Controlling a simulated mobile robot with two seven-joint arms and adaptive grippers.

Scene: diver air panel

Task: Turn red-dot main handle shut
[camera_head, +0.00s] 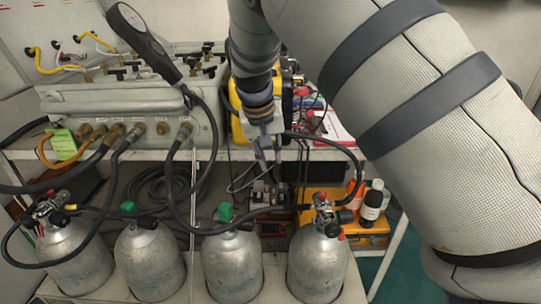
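The grey air panel (140,117) stands on a shelf at the left, with several black T-handles (206,58) on top. I cannot make out a red dot on any of these handles. My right gripper (268,162) hangs pointing down, right of the panel and apart from its handles. Its fingers are small and dark against the clutter, so I cannot tell how far apart they are. I see nothing held in it. My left gripper is not in view.
Several grey cylinders (231,268) stand below, some with green valve knobs (225,211). Black hoses (111,177) loop from the panel front. A yellow case (239,124) stands behind my gripper. Bottles (371,204) stand at the lower right. My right arm covers the right side.

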